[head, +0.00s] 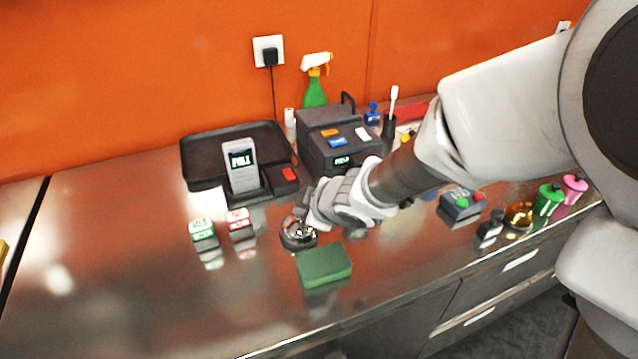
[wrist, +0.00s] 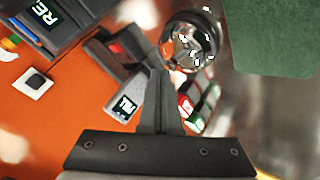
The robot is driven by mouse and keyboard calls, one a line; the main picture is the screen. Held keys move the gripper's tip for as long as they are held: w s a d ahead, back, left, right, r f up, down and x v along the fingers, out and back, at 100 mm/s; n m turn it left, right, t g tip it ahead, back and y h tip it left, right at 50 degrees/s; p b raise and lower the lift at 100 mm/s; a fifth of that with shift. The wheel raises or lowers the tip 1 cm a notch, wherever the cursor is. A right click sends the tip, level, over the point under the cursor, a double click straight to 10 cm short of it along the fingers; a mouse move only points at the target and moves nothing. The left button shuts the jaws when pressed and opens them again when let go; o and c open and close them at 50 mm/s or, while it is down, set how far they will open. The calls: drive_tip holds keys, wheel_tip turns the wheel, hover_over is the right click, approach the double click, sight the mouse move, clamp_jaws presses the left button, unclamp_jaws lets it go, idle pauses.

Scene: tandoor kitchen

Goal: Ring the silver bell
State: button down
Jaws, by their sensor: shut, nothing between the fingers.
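The silver bell (head: 299,236) stands on the steel counter, just behind a green block. It is a shiny dome, and it also shows in the wrist view (wrist: 188,42) near the top middle. My gripper (head: 302,212) is shut and empty. In the head view its fingers reach down at the bell's upper part and hide some of it. In the wrist view the closed fingertips (wrist: 158,72) lie beside the bell's dome. I cannot tell whether they touch it.
A green block (head: 325,266) lies in front of the bell. Two small labelled blocks, green (head: 203,233) and red (head: 240,223), stand to the left. Behind are a grey handset (head: 241,165), a black tray (head: 205,150) and a dark machine (head: 338,135). The left front counter is clear.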

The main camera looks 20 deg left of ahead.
drive_tip(key=shift+r+p, duration=0.85)
drive_tip(key=shift+p, duration=0.05)
wheel_tip(320, 180, up, 5)
drive_tip(key=p, duration=0.5)
idle(0.6)
